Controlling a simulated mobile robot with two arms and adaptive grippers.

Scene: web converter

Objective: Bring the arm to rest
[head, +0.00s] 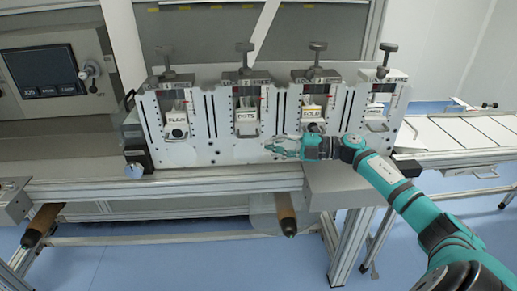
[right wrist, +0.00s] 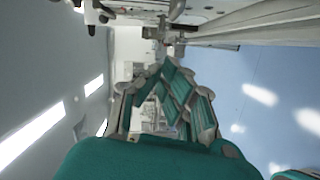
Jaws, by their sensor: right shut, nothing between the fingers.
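My right arm (head: 407,199) comes in from the lower right in the head view and reaches to the front of the machine. My right gripper (head: 270,148) is shut and empty, pointing left, in front of the white panel (head: 205,152) below its slots. In the right wrist view, the gripper (right wrist: 168,72) shows with its green finger links drawn together at the tips and nothing between them. I cannot tell whether the gripper touches the panel. My left gripper is not in view.
Several slots with labelled blocks (head: 176,122) and top knobs (head: 318,47) line the panel. A metal rail (head: 160,187) runs below it, with brown rollers (head: 286,213) jutting forward. A conveyor (head: 460,131) stands at right, a control screen (head: 40,72) at left. Blue floor (head: 420,240) is open.

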